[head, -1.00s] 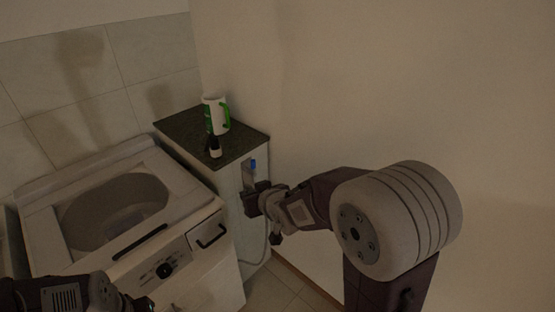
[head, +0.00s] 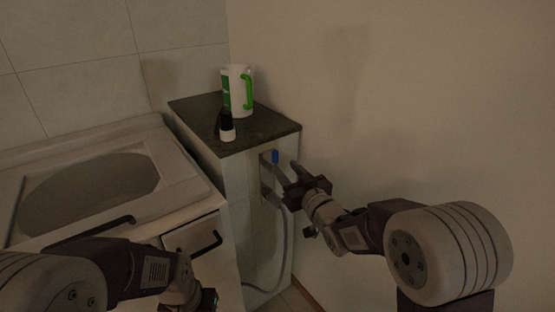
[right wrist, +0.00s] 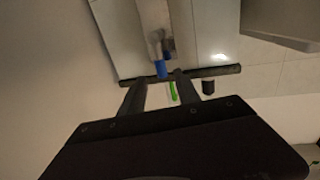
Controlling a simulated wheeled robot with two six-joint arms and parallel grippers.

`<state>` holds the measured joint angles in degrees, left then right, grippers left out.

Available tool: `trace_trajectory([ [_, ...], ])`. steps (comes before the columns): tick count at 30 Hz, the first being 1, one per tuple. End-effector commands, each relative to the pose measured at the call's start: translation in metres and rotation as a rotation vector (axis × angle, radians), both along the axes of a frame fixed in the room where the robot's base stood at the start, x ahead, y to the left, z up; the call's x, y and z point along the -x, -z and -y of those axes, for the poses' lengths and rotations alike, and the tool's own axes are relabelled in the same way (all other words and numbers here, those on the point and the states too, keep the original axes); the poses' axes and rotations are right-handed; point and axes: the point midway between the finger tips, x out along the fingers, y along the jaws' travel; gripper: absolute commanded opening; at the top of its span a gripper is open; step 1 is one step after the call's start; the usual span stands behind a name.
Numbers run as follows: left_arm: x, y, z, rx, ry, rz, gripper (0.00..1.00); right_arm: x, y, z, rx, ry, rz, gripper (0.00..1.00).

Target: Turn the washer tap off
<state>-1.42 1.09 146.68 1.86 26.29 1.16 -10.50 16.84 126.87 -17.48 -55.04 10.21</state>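The washer tap shows its blue handle (head: 275,157) on the narrow cabinet's right side, just under the dark top. My right gripper (head: 281,179) is open close in front of the tap, with its fingers pointing at that side. In the right wrist view the blue handle (right wrist: 160,69) appears between the two open fingertips (right wrist: 158,80); I cannot tell whether they touch it. My left gripper (head: 208,298) is low in the head view by the washer front, and its fingers are not clear.
The washing machine (head: 190,184) stands left of the cabinet. A white jug with a green handle (head: 239,92) and a small black-and-white bottle (head: 227,129) stand on the cabinet's dark top (head: 265,127). A grey hose (head: 283,250) hangs below the tap. The plain wall (head: 420,100) is at right.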

Motion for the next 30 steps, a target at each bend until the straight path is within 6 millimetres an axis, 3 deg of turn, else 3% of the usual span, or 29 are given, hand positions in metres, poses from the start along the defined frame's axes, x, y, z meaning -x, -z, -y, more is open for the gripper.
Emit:
trace_trajectory([
  [1, 0.0, -0.011, 0.0, 0.0, 0.0, 0.0, 0.36, -0.009, -0.004, -0.005, 0.0, -0.002, -0.003, 0.39],
  [9, 0.0, -0.001, 0.0, 0.0, 0.0, 0.0, 0.36, -0.057, 0.0, -0.027, 0.0, -0.001, 0.001, 0.39],
  [13, 0.0, 0.0, 0.0, 0.0, 0.0, 0.0, 0.36, -0.067, 0.0, -0.032, -0.001, -0.001, 0.0, 0.39],
  [21, 0.0, 0.0, 0.0, 0.0, 0.0, 0.0, 0.36, -0.07, 0.0, -0.032, 0.0, 0.0, -0.001, 0.39],
  [26, 0.0, 0.0, 0.0, 0.0, 0.0, 0.0, 0.36, -0.069, 0.0, -0.032, 0.0, 0.0, -0.001, 0.0],
  [30, 0.0, 0.0, 0.0, 0.0, 0.0, 0.0, 0.36, -0.069, 0.0, -0.032, 0.0, 0.0, -0.001, 0.0],
])
